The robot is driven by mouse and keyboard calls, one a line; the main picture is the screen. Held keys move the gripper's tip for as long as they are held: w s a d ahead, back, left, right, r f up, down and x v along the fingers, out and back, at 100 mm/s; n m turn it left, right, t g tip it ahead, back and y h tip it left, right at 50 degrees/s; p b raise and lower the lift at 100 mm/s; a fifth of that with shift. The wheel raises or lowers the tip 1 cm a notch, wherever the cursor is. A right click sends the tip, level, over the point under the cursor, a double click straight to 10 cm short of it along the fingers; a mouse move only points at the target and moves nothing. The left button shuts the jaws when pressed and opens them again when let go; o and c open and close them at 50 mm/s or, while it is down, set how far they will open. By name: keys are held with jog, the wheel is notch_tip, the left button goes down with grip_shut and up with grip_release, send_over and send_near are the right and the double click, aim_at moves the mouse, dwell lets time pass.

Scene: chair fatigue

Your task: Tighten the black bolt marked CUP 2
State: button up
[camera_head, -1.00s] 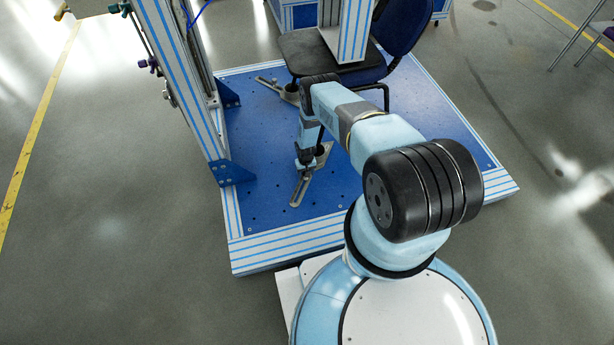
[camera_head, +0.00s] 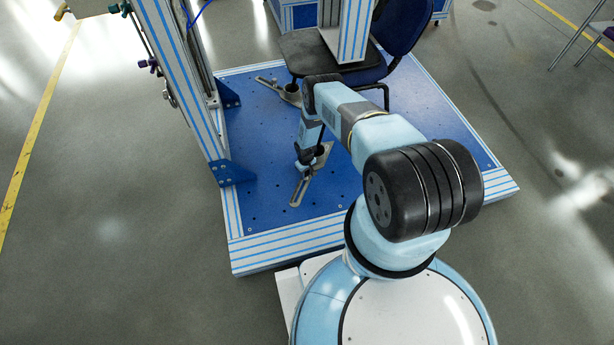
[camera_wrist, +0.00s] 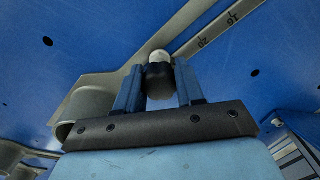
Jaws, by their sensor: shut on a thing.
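A black bolt (camera_wrist: 160,82) with a pale rounded tip stands between the two blue fingers of my gripper (camera_wrist: 158,90) in the wrist view. The fingers are shut on it. The bolt sits at a slotted grey metal bar (camera_wrist: 200,22) with engraved numbers. A grey cup (camera_wrist: 92,105) is beside it at left. In the head view my gripper (camera_head: 303,174) is down at the near bar (camera_head: 299,190) on the blue base plate, and it hides the bolt. No CUP 2 marking is readable.
The blue plate (camera_head: 265,200) has small holes and a striped edge. A second bar with a cup (camera_head: 289,93) lies farther back. A striped upright frame (camera_head: 190,90) stands at left, and a chair (camera_head: 310,48) stands behind my arm.

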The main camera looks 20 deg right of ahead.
grip_shut()
jog(key=m, duration=0.4)
jog(key=o, duration=0.8)
grip_release()
jog(key=shift+r, duration=0.1)
notch_tip(320, 180, up, 14)
jog(key=shift+f, duration=0.25)
